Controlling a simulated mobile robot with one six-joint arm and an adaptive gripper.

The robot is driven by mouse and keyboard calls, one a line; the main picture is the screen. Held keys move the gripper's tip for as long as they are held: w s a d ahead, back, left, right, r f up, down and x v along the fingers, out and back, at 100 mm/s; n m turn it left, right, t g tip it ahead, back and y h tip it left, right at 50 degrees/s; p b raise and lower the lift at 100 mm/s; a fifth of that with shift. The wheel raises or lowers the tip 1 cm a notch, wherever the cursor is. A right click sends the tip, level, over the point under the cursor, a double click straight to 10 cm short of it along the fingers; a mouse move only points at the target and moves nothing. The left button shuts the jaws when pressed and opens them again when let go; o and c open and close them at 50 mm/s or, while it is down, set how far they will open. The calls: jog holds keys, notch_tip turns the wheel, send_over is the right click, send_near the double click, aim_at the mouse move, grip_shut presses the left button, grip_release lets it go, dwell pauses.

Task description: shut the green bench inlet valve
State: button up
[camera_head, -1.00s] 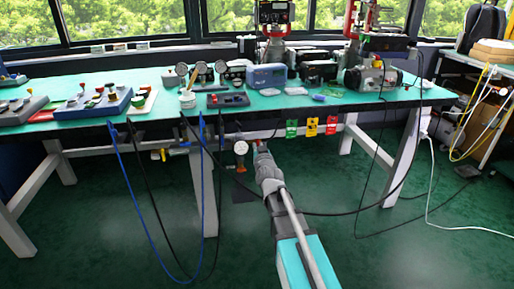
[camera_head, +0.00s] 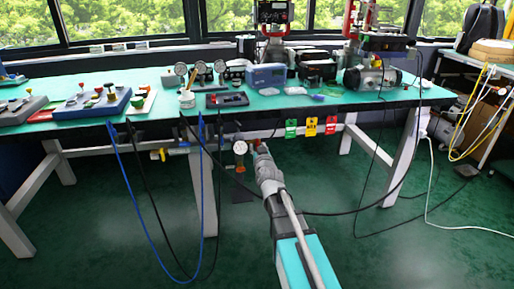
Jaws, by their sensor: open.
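A pipe line runs under the front edge of the bench (camera_head: 75,123). A green tag (camera_head: 291,128) hangs there, just right of my gripper. I cannot clearly make out a green valve handle; the part of the pipe behind my gripper is hidden. My gripper (camera_head: 259,146) is open at the end of my arm, close under the bench edge at the pipe. A small reddish part shows at its tip. I cannot tell whether the gripper touches anything.
A round gauge (camera_head: 240,147) hangs just left of my gripper. A yellow tag (camera_head: 311,127) and a red tag (camera_head: 331,125) hang to the right. A yellow handle (camera_head: 158,154) is farther left. Blue hose (camera_head: 128,190) and black cables loop below the bench. Open floor lies in front.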

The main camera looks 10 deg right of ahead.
jog(key=s, duration=0.7)
jog(key=shift+a, duration=0.1)
dwell(1.4)
jog(key=s+a+f+n+g+y+p, duration=0.1)
jog(key=s+a+f+g+y+p, duration=0.15)
jog(key=s+f+g, duration=0.6)
jog(key=s+d+f+g+h+p, duration=0.1)
jog(key=s+f+g, duration=0.1)
jog(key=s+g, duration=0.2)
jog(key=s+d+f+m+g+h+p, duration=0.1)
jog(key=s+f+g, duration=0.2)
jog(key=s+g, duration=0.2)
jog(key=s, duration=0.3)
jog(key=shift+s+d, duration=0.15)
jog(key=shift+s, duration=0.15)
jog(key=shift+d+g+h, duration=0.1)
jog(key=shift+g+h, duration=0.15)
